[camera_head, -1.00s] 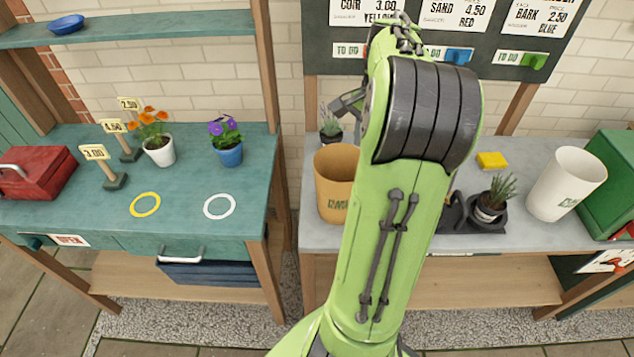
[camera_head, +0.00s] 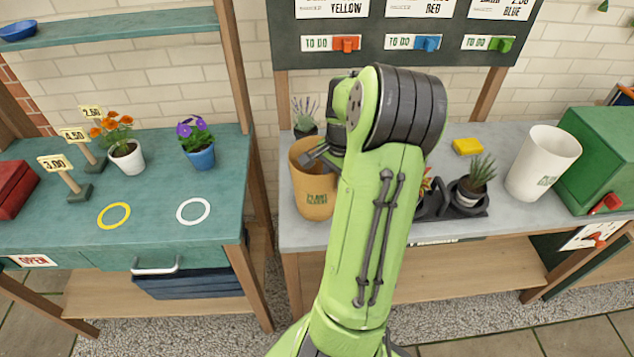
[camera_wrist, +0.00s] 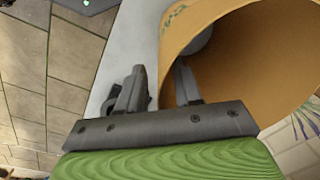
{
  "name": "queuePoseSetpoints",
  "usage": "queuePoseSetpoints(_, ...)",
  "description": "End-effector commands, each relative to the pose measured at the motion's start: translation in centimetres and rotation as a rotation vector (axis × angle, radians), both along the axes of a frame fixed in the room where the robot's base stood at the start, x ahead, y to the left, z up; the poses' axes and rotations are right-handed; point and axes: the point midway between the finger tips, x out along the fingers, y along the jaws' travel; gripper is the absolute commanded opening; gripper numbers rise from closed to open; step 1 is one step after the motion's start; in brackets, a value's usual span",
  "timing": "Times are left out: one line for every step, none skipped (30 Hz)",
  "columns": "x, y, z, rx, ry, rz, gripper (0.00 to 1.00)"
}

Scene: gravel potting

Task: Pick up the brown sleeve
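The brown sleeve (camera_head: 313,200), a tan open-topped cylinder with green lettering, stands upright at the left end of the grey bench. Its wide opening fills the right of the wrist view (camera_wrist: 255,60). My gripper (camera_head: 312,158) is at the sleeve's rim, partly hidden by my arm. In the wrist view my gripper (camera_wrist: 158,85) has its fingers apart, the right one in front of the sleeve's opening and the left one outside. The near wall lies between them; I cannot tell whether either finger touches it. A pale thing shows inside the sleeve.
A lavender pot (camera_head: 306,122) stands just behind the sleeve. To the right are a black tray (camera_head: 440,208) with potted plants, a yellow sponge (camera_head: 467,146), a white sleeve (camera_head: 543,165) and a green box (camera_head: 600,150). The teal table (camera_head: 150,240) is at left.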

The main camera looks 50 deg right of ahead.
Motion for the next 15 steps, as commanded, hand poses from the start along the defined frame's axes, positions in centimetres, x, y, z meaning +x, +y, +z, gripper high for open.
queuePoseSetpoints(0.00, -0.01, 0.06, 0.000, 0.000, 0.000, 0.34)
queuePoseSetpoints(0.00, -0.01, 0.07, 0.000, 0.000, 0.000, 0.29)
queuePoseSetpoints(0.00, -0.01, 0.07, 0.000, 0.000, 0.000, 0.23)
queuePoseSetpoints(0.00, -0.01, 0.08, 0.000, 0.000, 0.000, 0.19)
queuePoseSetpoints(0.00, -0.01, 0.08, 0.000, 0.000, 0.000, 0.14)
queuePoseSetpoints(0.00, -0.01, 0.08, 0.000, 0.000, 0.000, 0.08)
queuePoseSetpoints(0.00, -0.01, 0.09, 0.000, 0.000, 0.000, 0.03)
queuePoseSetpoints(0.00, -0.01, 0.09, 0.000, 0.000, 0.000, 0.00)
queuePoseSetpoints(0.00, -0.01, 0.09, 0.000, 0.000, 0.000, 0.00)
queuePoseSetpoints(0.00, -0.01, 0.09, 0.000, 0.000, 0.000, 0.00)
queuePoseSetpoints(0.00, -0.01, 0.09, 0.000, 0.000, 0.000, 0.00)
queuePoseSetpoints(0.00, -0.01, 0.09, 0.000, 0.000, 0.000, 0.00)
queuePoseSetpoints(0.00, -0.01, 0.09, 0.000, 0.000, 0.000, 0.00)
queuePoseSetpoints(0.00, -0.01, 0.09, 0.000, 0.000, 0.000, 0.00)
queuePoseSetpoints(0.00, -0.01, 0.10, 0.000, 0.000, 0.000, 0.00)
